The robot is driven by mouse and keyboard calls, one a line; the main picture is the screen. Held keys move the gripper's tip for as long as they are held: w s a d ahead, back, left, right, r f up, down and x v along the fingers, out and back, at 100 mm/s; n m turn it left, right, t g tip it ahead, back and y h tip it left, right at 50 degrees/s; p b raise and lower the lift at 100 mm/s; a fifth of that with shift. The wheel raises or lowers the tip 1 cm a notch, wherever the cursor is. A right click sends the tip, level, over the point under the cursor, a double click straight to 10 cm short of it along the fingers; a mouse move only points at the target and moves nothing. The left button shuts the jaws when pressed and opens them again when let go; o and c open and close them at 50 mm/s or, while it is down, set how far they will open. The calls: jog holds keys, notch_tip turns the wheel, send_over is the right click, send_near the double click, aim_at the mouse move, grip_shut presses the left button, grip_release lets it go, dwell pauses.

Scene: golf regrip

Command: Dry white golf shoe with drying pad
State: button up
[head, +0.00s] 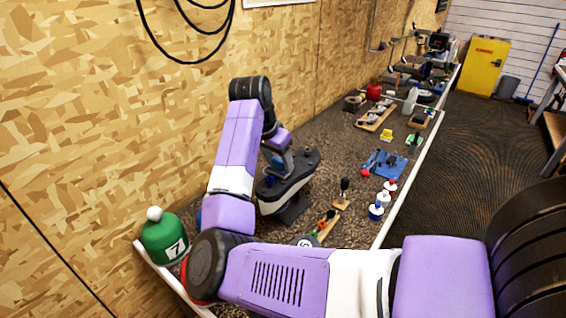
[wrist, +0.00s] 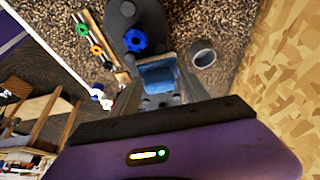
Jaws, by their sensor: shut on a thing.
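In the wrist view, my gripper (wrist: 160,92) is shut on a blue block-like pad (wrist: 157,74), which looks like the drying pad. The pad sits between the fingertips, and its underside is hidden.
A grey ring-shaped cup (wrist: 203,54) stands right of the pad. A wooden strip with coloured knobs (head: 327,226), small bottles (head: 383,199) and a blue mat (head: 391,160) lie farther right. A green number 7 cover (head: 164,238) stands at the near left corner. The wall bounds the left.

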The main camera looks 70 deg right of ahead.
jog(key=shift+s+a+f, duration=0.1)
jog(key=shift+s+a, duration=0.05)
jog(key=shift+s, duration=0.55)
jog(key=shift+s+a+f, duration=0.1)
jog(key=shift+s+a, duration=0.05)
jog(key=shift+s, duration=0.55)
jog(key=shift+w+d+r, duration=0.15)
jog(key=shift+w, duration=0.6)
jog(key=shift+r, duration=3.55)
